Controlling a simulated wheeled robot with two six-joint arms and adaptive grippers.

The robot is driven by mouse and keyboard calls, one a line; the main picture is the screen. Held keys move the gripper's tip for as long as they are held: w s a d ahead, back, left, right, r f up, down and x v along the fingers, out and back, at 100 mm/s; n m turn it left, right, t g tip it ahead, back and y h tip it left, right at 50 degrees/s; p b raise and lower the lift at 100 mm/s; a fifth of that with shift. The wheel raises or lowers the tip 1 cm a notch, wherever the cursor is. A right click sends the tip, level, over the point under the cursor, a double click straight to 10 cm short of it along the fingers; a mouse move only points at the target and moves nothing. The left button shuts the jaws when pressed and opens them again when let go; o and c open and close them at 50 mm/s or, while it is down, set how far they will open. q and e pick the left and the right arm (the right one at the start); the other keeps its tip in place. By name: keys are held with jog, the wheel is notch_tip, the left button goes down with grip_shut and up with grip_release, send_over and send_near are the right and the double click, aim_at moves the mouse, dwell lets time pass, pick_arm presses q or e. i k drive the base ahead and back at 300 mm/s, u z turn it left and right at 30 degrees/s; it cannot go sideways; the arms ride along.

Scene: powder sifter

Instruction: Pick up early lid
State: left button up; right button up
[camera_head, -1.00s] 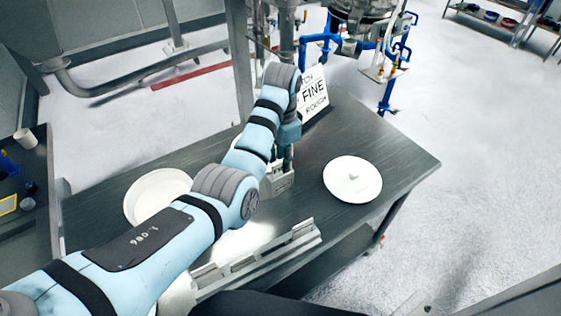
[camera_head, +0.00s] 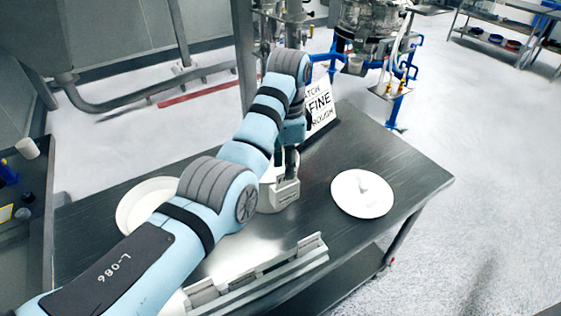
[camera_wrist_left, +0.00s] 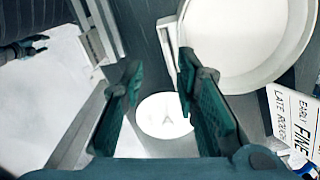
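A round white lid (camera_head: 362,193) with a small knob lies on the right part of the dark table. The same lid shows between my left fingers in the left wrist view (camera_wrist_left: 165,115), below them and apart from them. My left gripper (camera_head: 287,163) is above the table by the middle white container (camera_head: 277,168), partly hidden by its own arm. In the left wrist view its two teal fingers (camera_wrist_left: 162,108) are spread and empty. A dark gripper (camera_wrist_left: 22,48), probably my right one, shows at that view's left edge; its opening is unclear.
Another round white piece (camera_head: 148,203) lies on the left of the table (camera_head: 405,172), partly behind my arm. A sign reading FINE (camera_head: 319,103) stands at the back. A metal rail (camera_head: 260,275) with label plates runs along the front edge.

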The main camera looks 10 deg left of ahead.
aim_at(363, 194)
jog(key=u, duration=0.6)
jog(key=k, duration=1.05)
jog(key=u, duration=0.2)
